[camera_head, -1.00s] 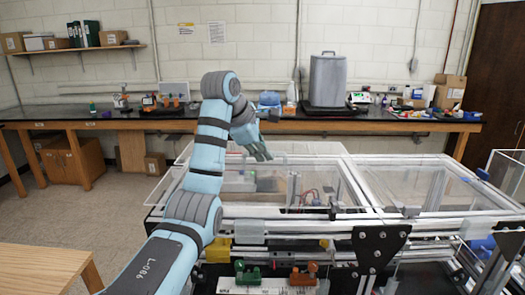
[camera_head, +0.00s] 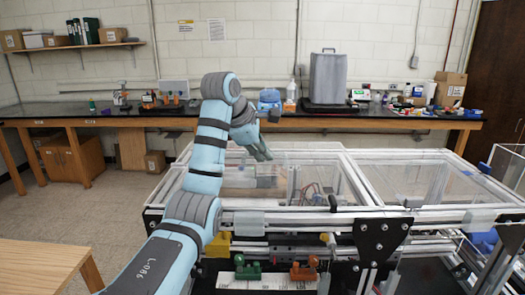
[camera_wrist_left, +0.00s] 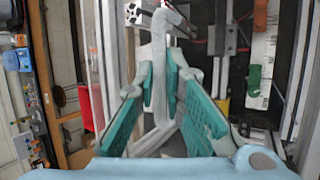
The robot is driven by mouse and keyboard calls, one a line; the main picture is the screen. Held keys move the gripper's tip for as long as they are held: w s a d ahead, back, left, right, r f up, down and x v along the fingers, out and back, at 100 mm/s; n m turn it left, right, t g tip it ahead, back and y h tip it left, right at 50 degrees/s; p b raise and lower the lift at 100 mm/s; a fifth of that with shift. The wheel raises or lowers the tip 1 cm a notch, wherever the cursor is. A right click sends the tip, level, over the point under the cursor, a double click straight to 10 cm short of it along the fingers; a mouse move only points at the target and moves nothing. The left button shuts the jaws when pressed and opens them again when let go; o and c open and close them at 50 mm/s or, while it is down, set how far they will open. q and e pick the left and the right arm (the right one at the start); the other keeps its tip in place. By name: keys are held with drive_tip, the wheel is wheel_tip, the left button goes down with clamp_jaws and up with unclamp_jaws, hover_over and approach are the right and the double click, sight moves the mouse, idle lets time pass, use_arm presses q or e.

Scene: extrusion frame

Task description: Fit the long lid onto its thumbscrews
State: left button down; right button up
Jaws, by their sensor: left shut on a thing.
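My left gripper (camera_head: 261,152) reaches over the extrusion frame (camera_head: 285,217). In the left wrist view its teal fingers (camera_wrist_left: 160,85) are closed on a pale grey, translucent strip (camera_wrist_left: 168,60). I cannot tell for certain that this strip is part of the long lid; the rest of it is hard to make out. A clear panel (camera_head: 325,172) lies below and right of the gripper. A green knobbed piece (camera_head: 247,268) and an orange one (camera_head: 303,272), possibly the thumbscrews, stand on a white marked bar at the frame's front. My right gripper is not in view.
A black bracket (camera_head: 382,237) stands at the frame's front right. A yellow block (camera_head: 219,244) sits low at the front left. A wooden table (camera_head: 45,265) is at the lower left. A long bench (camera_head: 220,120) runs along the back wall. Open floor lies left of the frame.

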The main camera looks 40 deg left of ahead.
sight(263, 168)
use_arm(q)
drive_tip(key=shift+f+b, duration=0.65)
drive_tip(key=shift+f, duration=0.15)
drive_tip(key=c, duration=1.6)
unclamp_jaws()
drive_tip(key=shift+s+d, duration=0.1)
wheel_tip(263, 168, up, 10)
drive_tip(key=shift+r, duration=0.1)
